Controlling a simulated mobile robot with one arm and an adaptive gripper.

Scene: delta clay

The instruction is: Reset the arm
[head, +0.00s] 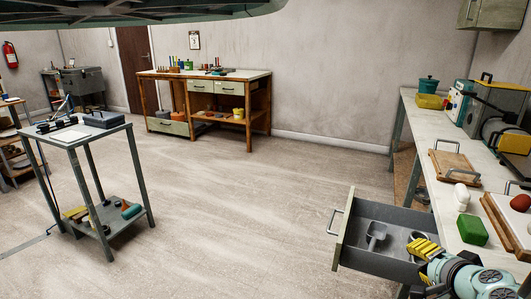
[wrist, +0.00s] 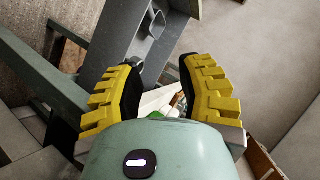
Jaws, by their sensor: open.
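My gripper (head: 424,249) has yellow ridged fingers and is at the lower right of the head view, over the right part of a pulled-out grey drawer (head: 350,252). In the wrist view my gripper (wrist: 158,95) has its two fingers apart, with nothing seen held between them. My pale green arm runs to the bottom right corner. A grey scoop (head: 376,233) lies in the drawer. A round grey item (head: 419,240) is partly hidden behind my fingers.
The long bench (head: 420,122) on the right holds a green block (head: 472,230), a white bottle (head: 461,197) and wooden boards (head: 452,165). A small table (head: 77,140) stands left. A wooden workbench (head: 260,74) is at the back. The middle floor is clear.

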